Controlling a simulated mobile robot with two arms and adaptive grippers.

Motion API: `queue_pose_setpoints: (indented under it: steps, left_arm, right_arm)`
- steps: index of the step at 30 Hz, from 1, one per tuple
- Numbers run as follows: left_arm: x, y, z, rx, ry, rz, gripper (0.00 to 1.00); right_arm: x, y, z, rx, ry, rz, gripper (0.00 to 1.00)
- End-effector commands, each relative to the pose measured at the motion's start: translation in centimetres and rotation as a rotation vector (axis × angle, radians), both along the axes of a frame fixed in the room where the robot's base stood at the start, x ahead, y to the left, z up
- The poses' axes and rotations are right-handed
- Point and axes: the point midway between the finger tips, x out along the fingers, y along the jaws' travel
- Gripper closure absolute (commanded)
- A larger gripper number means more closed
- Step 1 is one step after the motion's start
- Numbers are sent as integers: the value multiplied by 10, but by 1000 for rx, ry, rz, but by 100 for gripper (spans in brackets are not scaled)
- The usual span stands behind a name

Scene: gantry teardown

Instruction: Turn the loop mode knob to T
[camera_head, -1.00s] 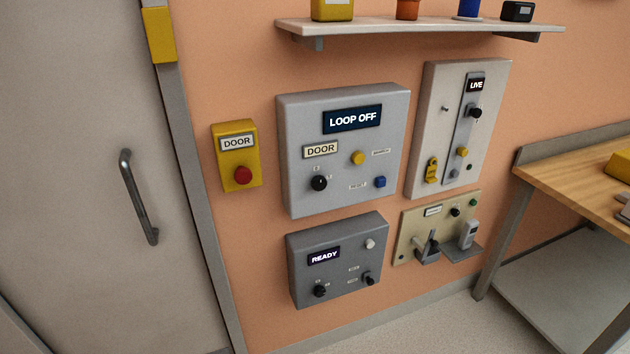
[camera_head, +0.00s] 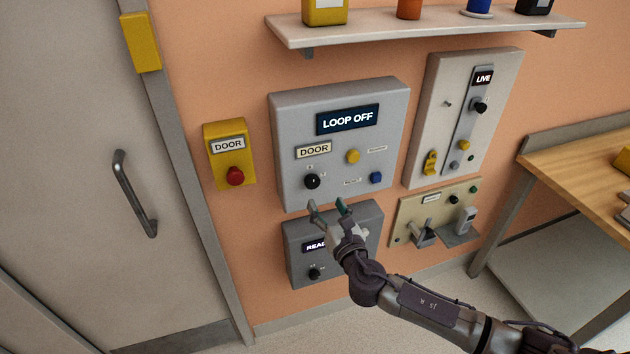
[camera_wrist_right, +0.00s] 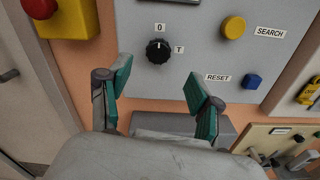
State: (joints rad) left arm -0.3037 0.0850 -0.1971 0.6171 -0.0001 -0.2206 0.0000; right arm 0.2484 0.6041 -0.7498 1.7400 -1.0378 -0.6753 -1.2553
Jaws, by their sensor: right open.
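The loop mode knob (camera_head: 312,181) is a round black knob at the lower left of the grey LOOP OFF panel (camera_head: 390,110). In the right wrist view the knob (camera_wrist_right: 158,51) has a 0 label above it and a T label to its right, and its white mark points up toward 0. My right gripper (camera_head: 329,207) is open and empty, just below the knob in the head view. In the right wrist view its two green-padded fingers (camera_wrist_right: 158,85) are spread wide, with the knob beyond them, apart from both. My left gripper is out of view.
A yellow button (camera_wrist_right: 234,28) and a blue RESET button (camera_wrist_right: 253,81) sit right of the knob. A yellow DOOR box with a red button (camera_head: 235,176) is at left. The READY panel (camera_head: 295,265) is below, partly hidden by my arm. A shelf (camera_head: 430,38) juts out above.

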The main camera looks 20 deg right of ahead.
Motion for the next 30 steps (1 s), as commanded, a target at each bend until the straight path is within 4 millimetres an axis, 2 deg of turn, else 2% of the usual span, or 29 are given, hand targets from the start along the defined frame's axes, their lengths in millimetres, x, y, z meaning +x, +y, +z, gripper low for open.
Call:
queue_pose_setpoints:
  steps: [1,6,12,18,25,26,30]
  left_arm:
    - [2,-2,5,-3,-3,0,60]
    - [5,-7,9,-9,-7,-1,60]
    - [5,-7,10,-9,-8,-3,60]
    - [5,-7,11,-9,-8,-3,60]
    - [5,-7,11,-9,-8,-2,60]
    - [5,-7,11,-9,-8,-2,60]
    - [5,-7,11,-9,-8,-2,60]
  right_arm:
    - [13,1,4,1,-2,-3,36]
    - [48,2,2,2,0,-2,36]
    - [77,3,0,3,2,-2,36]
    - [87,3,0,2,2,-1,36]
    - [88,3,-1,3,2,-1,36]
    - [88,3,-1,3,2,-1,38]
    - [88,3,-1,3,2,-1,61]
